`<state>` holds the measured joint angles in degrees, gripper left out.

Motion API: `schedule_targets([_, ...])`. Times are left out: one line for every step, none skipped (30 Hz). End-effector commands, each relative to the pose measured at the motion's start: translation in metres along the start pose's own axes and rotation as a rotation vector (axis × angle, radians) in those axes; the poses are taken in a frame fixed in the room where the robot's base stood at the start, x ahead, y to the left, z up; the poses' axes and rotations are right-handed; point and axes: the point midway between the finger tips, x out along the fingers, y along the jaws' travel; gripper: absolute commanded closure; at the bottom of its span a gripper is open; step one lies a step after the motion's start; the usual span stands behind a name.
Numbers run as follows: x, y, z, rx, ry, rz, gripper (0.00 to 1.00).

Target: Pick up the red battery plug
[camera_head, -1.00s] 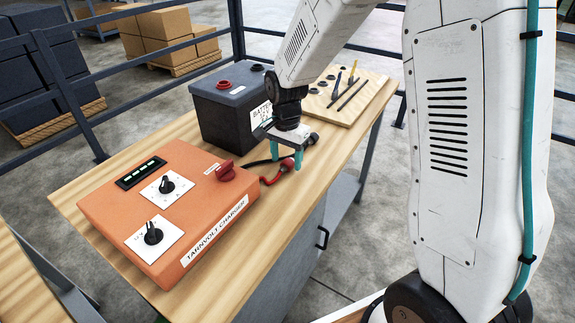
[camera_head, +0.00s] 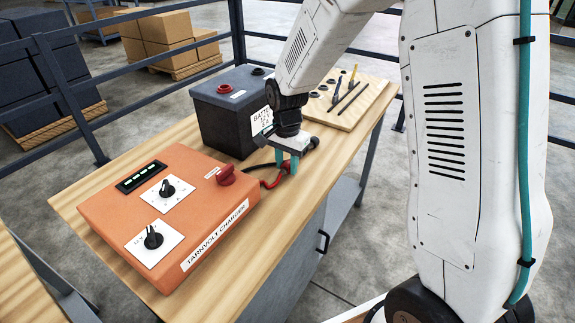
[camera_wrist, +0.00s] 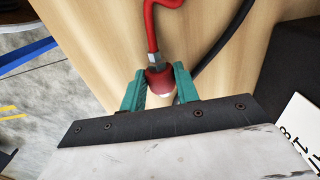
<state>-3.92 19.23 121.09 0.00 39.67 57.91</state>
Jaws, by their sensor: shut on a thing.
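The red battery plug (camera_wrist: 158,81) sits between the two teal fingers of my gripper (camera_wrist: 160,75) in the wrist view, with a metal collar and red cable running away from it. My gripper is shut on it. In the head view my gripper (camera_head: 285,165) is low over the bench, between the charger and the battery, and mostly hides the plug. The red cable (camera_head: 268,184) leads from there toward the orange charger (camera_head: 150,225). Whether the plug touches the bench top cannot be told.
The dark battery (camera_head: 225,125) with red and black terminals stands just behind my gripper. A black cable (camera_wrist: 225,42) lies beside the plug. A wooden tool board (camera_head: 345,115) is at the bench's far end. The bench front (camera_head: 85,205) has some bare wood.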

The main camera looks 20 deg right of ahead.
Motion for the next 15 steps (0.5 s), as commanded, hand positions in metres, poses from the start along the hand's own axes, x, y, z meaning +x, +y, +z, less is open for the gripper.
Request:
schedule_targets([-0.005, -0.001, 0.0, 0.0, 0.001, -0.002, 0.97])
schedule_targets([-0.008, -0.001, 0.0, 0.0, 0.001, -0.002, 0.97])
schedule_targets([-0.012, -0.001, 0.0, 0.0, 0.002, -0.003, 0.97])
schedule_targets([-0.015, -0.001, 0.0, 0.0, 0.002, -0.003, 0.97])
schedule_targets([-0.02, -0.001, 0.0, 0.0, 0.002, -0.003, 0.97])
schedule_targets([-0.026, -0.001, 0.0, 0.0, 0.002, -0.004, 0.97])
schedule_targets([-0.031, -0.001, 0.0, 0.0, 0.002, -0.004, 0.97])
schedule_targets([-0.032, 0.002, 0.004, -0.001, 0.001, -0.001, 0.97])
schedule_targets([-0.032, 0.006, 0.012, -0.003, 0.0, -0.001, 0.97])
schedule_targets([-0.032, 0.01, 0.018, -0.004, 0.0, 0.0, 0.97])
schedule_targets([-0.033, 0.013, 0.023, -0.004, 0.0, -0.001, 0.97])
schedule_targets([-0.034, 0.018, 0.032, -0.003, 0.001, -0.001, 0.97])
schedule_targets([-0.034, 0.021, 0.038, -0.004, 0.0, 0.0, 0.97])
schedule_targets([-0.035, 0.025, 0.044, -0.004, 0.0, -0.001, 0.97])
schedule_targets([-0.036, 0.031, 0.054, -0.004, 0.0, 0.0, 0.97])
